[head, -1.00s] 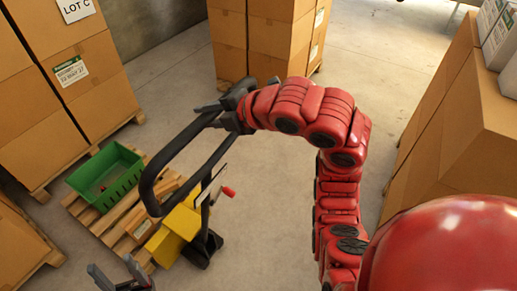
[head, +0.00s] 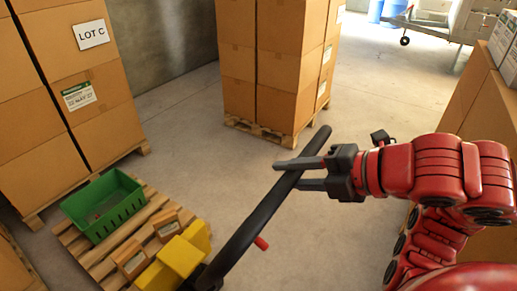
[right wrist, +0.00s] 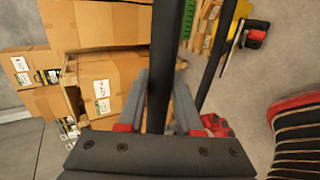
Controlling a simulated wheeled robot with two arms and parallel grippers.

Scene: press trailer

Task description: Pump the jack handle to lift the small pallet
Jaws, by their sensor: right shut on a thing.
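The black jack handle (head: 258,215) slants up and right from the yellow jack (head: 182,256) in the head view. My right gripper (head: 288,174) is shut on the handle near its upper end, with a finger on each side. In the right wrist view the gripped handle bar (right wrist: 162,65) runs between the fingers. The small pallet (head: 92,256) is at the lower left beside the jack, bearing a green crate (head: 122,218) and small cartons (head: 132,261). The jack's lower part is out of frame. My left gripper is not seen.
Tall carton stacks stand on pallets at the left (head: 85,140) and back centre (head: 275,85). More cartons (head: 485,105) are at the right, close to my right arm. The concrete floor (head: 190,115) between them is clear. A trailer (head: 448,22) shows at the back right.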

